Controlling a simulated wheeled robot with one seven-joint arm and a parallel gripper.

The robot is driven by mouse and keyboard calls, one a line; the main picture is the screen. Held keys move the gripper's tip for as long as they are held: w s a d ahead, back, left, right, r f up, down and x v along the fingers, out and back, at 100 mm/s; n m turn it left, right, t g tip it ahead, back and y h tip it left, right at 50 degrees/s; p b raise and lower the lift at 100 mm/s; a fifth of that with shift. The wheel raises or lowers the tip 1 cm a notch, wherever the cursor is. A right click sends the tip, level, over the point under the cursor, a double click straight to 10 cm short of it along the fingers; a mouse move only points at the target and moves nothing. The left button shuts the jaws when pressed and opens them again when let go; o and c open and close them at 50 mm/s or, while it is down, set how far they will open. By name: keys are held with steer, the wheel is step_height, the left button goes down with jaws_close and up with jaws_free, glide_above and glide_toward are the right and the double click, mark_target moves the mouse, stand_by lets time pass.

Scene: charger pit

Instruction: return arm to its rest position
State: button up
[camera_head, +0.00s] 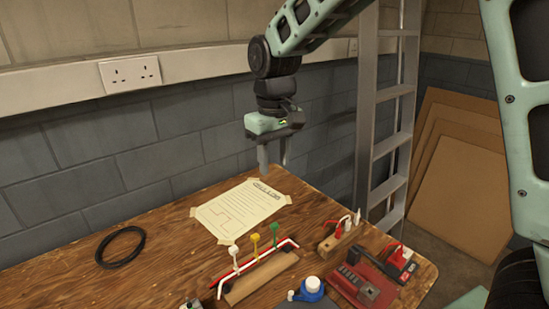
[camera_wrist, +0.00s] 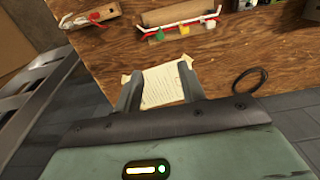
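My gripper (camera_head: 272,158) hangs from my arm above the back of the wooden table, pointing down, near the taped paper sheet. In the head view its two fingers are apart with nothing between them. In the wrist view the gripper (camera_wrist: 160,88) also shows spread fingers, with only the paper and table seen between them. My arm reaches in from the upper right in the head view.
The wooden table (camera_head: 180,262) holds a paper sheet (camera_head: 241,208), a black cable ring (camera_head: 121,247), a rack with coloured pegs (camera_head: 258,272), a wooden tool block (camera_head: 338,235) and a red tool holder (camera_head: 368,285). A ladder (camera_head: 390,145) stands right of the table. A socket (camera_head: 130,73) is on the wall.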

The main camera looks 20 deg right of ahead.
stand_by(0.3)
steer(key=s+a+f+n, duration=0.2)
steer(key=s, duration=1.1)
steer(key=s+a+f+n, duration=0.2)
steer(key=s+a, duration=0.1)
steer(key=s, duration=1)
steer(key=shift+s+a+y, duration=0.3)
